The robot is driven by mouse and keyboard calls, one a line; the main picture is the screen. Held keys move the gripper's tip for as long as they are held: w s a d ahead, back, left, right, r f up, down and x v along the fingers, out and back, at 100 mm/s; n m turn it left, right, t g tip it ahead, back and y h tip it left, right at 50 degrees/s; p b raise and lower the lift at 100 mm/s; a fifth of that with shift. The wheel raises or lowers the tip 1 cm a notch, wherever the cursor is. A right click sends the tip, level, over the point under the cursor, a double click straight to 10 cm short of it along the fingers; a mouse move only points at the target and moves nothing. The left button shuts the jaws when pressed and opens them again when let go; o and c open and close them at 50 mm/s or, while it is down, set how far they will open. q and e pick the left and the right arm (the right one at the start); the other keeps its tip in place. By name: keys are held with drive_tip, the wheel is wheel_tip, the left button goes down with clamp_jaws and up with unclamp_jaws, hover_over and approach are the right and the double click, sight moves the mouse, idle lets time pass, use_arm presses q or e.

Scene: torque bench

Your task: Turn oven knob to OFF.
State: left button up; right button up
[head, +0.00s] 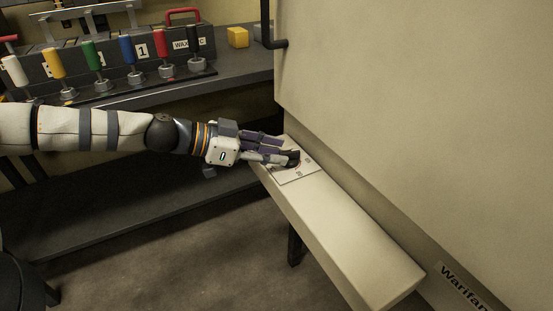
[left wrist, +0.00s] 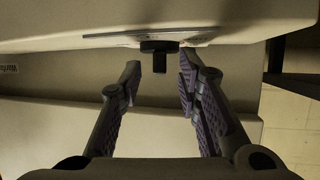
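The oven knob (head: 293,157) is small and black, on a pale marked plate (head: 297,176) at the far end of a cream ledge. In the left wrist view, the knob (left wrist: 158,50) sticks out from its plate (left wrist: 110,36), with a narrow stem pointing toward the gripper. My left gripper (head: 284,151) reaches in from the left at the plate. In the left wrist view, its two fingers (left wrist: 159,82) stand apart on either side of the knob's stem, with visible gaps. The plate's markings are too small to read. My right gripper is not in view.
The cream ledge (head: 350,235) runs along the large beige oven body (head: 420,110), which has a black handle (head: 267,25). A dark bench (head: 130,95) at the left holds several coloured-handled tools and a yellow block (head: 237,37). The floor is clear below.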

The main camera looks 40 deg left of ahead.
use_arm(q)
drive_tip(key=shift+w+d, duration=0.15)
drive_tip(key=shift+w, duration=0.1)
clamp_jaws()
